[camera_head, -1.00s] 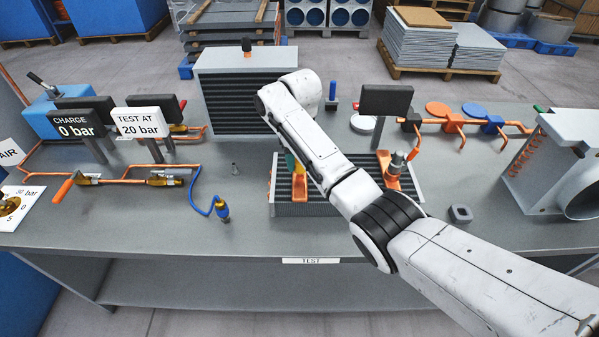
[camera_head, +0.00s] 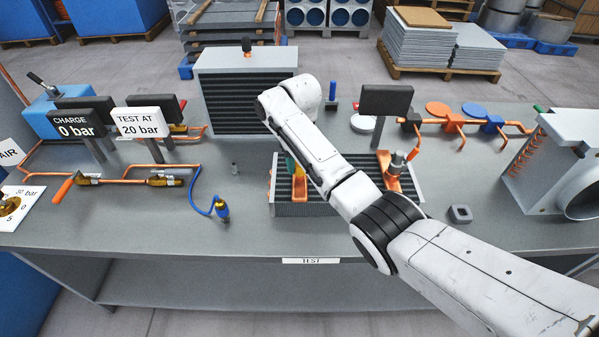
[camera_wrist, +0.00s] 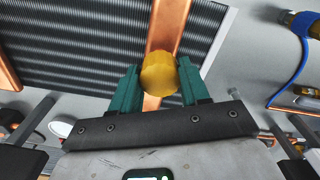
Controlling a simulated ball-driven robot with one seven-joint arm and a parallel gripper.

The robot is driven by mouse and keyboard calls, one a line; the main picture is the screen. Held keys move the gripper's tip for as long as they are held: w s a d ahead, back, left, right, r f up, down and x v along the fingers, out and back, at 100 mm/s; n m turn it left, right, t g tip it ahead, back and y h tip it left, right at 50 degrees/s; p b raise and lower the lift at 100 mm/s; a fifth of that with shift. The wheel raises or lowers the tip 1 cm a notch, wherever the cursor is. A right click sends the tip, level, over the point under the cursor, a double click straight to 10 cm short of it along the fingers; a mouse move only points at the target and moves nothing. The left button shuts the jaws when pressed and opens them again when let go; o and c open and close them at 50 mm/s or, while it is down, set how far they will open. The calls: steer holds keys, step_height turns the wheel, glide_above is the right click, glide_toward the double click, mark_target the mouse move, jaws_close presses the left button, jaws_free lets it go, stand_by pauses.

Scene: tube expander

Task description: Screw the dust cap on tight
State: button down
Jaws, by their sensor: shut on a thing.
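A yellow, faceted cap (camera_wrist: 159,74), which I take to be the dust cap, sits between the green fingers of my gripper (camera_wrist: 157,86) in the wrist view. The fingers are shut on its sides. Behind it, an orange-brown copper strip (camera_wrist: 168,28) runs across the dark finned coil (camera_wrist: 90,35). The cap covers whatever lies under it, so I cannot see its seat or thread. In the head view my gripper (camera_head: 291,165) is at the left part of the finned coil (camera_head: 325,208), largely hidden by my arm, and the cap is not clear there.
A valve fitting (camera_head: 397,162) stands on the coil's right copper strip. A blue hose (camera_head: 203,208) with a brass end lies left of the coil. Behind stands a grey finned unit (camera_head: 240,90).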

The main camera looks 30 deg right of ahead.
steer(key=shift+f, duration=0.15)
steer(key=shift+c, duration=0.2)
jaws_free()
stand_by(0.5)
steer(key=shift+o, duration=0.2)
